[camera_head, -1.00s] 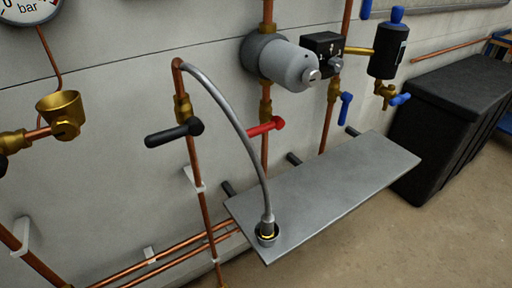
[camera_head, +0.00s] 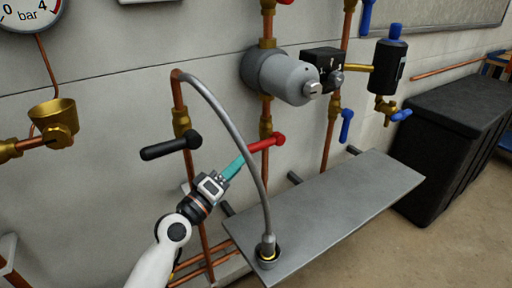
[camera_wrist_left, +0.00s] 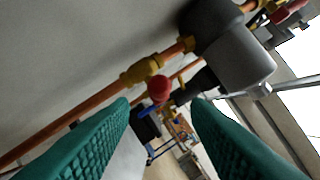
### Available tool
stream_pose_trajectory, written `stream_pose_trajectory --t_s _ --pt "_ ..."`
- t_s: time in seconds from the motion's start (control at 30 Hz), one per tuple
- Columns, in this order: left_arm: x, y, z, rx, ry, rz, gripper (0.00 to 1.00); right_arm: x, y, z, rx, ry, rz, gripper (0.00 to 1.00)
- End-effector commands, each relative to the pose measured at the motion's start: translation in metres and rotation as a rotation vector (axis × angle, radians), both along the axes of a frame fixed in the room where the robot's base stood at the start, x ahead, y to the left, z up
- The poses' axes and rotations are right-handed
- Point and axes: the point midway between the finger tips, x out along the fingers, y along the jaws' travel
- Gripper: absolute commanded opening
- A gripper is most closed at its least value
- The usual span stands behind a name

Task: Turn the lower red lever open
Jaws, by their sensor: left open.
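The lower red lever (camera_head: 266,143) sits on a brass valve on a vertical copper pipe below the grey pump and sticks out to the left. My left gripper (camera_head: 241,159) has teal fingers and points up at the lever's free end from the lower left. In the left wrist view, the red lever (camera_wrist_left: 158,88) shows end-on between the open fingers (camera_wrist_left: 163,106), just beyond their tips. The fingers look empty; I cannot tell whether they touch the lever. Part of a second red handle (camera_head: 285,2) shows at the top edge. My right gripper is out of view.
A grey braided hose (camera_head: 238,130) arches close to my left gripper, down to a grey shelf (camera_head: 330,205). A black lever (camera_head: 170,147) is to the left. The grey pump (camera_head: 280,72) is above, and a blue lever (camera_head: 346,125) is to the right.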

Motion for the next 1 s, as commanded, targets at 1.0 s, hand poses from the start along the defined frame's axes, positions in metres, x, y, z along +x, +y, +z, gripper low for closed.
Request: stream_pose_trajectory --t_s 1.0 --pt "0.069 -0.049 0.018 0.004 0.000 0.001 0.19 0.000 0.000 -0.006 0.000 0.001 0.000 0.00"
